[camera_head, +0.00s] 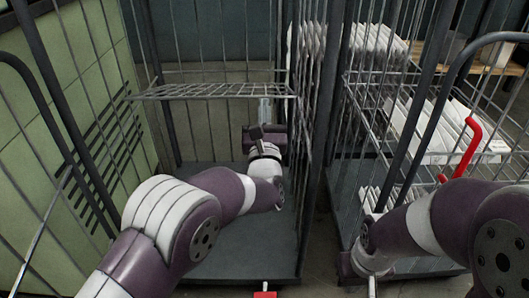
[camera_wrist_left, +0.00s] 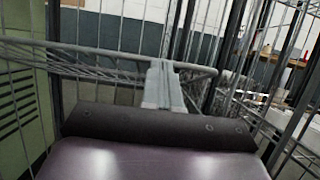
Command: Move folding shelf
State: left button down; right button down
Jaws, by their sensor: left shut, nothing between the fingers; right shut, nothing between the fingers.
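The folding shelf (camera_head: 205,91) is a grey wire shelf lying roughly level across the left roll cage. Its rim also shows in the left wrist view (camera_wrist_left: 90,52). My left gripper (camera_head: 265,108) reaches into this cage and points up, just below the shelf's front edge near its right end. In the left wrist view its pale fingers (camera_wrist_left: 164,85) are together and empty, overlapping the rim near its right corner; I cannot tell whether they touch it. My right gripper (camera_head: 372,287) is shut and empty, low at the front of the right cage, partly hidden by its wrist.
The left cage's floor (camera_head: 250,240) is bare. The right cage holds white boxed filters (camera_head: 360,48) on top and more on a lower shelf (camera_head: 440,130), with a red handle (camera_head: 467,145) at its side. Cage posts and wire sides stand close around both arms. A green wall (camera_head: 90,60) is left.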

pick_arm(q)
jog(key=w+r+p, duration=0.1)
jog(key=r+p, duration=0.1)
jog(key=r, duration=0.1)
jog(key=w+r+g+p, duration=0.1)
jog(key=r+p, duration=0.1)
jog(key=r, duration=0.2)
jog(key=w+r+g+p, duration=0.1)
jog(key=r+p, duration=0.2)
jog(key=shift+w+r, duration=0.15)
jog(key=shift+w, duration=0.25)
jog(key=w+r+g+p, duration=0.2)
jog(key=w+r+p, duration=0.4)
jog(key=w+p, duration=0.1)
jog(key=shift+w+r+g+p, duration=0.3)
jog(key=shift+r+p, duration=0.1)
jog(key=shift+p, duration=0.25)
